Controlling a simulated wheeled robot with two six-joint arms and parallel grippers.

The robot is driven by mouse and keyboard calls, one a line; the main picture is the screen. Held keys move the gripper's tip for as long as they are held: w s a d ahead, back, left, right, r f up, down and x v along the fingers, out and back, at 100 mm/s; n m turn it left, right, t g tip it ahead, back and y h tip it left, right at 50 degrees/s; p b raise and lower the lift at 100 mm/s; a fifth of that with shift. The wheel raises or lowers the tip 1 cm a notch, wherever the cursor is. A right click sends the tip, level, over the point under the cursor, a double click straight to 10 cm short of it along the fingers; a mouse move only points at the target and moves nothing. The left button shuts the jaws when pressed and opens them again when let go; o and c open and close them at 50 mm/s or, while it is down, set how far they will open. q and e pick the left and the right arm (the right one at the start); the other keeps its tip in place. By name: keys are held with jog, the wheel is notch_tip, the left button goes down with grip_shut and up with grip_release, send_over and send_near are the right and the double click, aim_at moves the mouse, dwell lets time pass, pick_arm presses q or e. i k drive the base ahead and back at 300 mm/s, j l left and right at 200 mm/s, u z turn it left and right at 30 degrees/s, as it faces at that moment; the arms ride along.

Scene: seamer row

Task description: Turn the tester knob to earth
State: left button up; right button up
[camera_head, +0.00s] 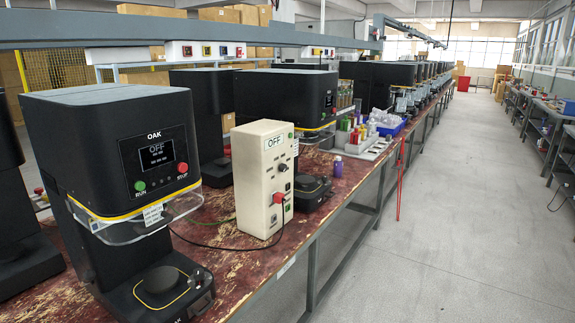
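The tester (260,185) is an upright cream box on the worn red bench top, beside the nearest black seamer. A dark cable runs from the low front across the bench. Neither of my grippers is in view.
A black OAK seamer (120,140) with an OFF screen stands left of the tester. Another seamer base (312,190) is close behind it. The grey aisle floor (460,210) at the right is clear.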

aim_at(283, 168)
jog(key=i+l+u, duration=0.1)
jog(key=i+l, duration=0.2)
jog(key=i+l+u, duration=0.1)
jog(key=i+l, duration=0.2)
jog(key=l, duration=0.15)
jog(key=i+l+u, duration=0.1)
jog(key=i+l, duration=0.15)
jog(key=l, duration=0.15)
jog(key=i+l+u, duration=0.1)
jog(key=i+l, duration=0.2)
jog(key=l, duration=0.15)
jog(key=i+l+u, duration=0.1)
jog(key=l, duration=0.35)
jog(key=i, duration=0.1)
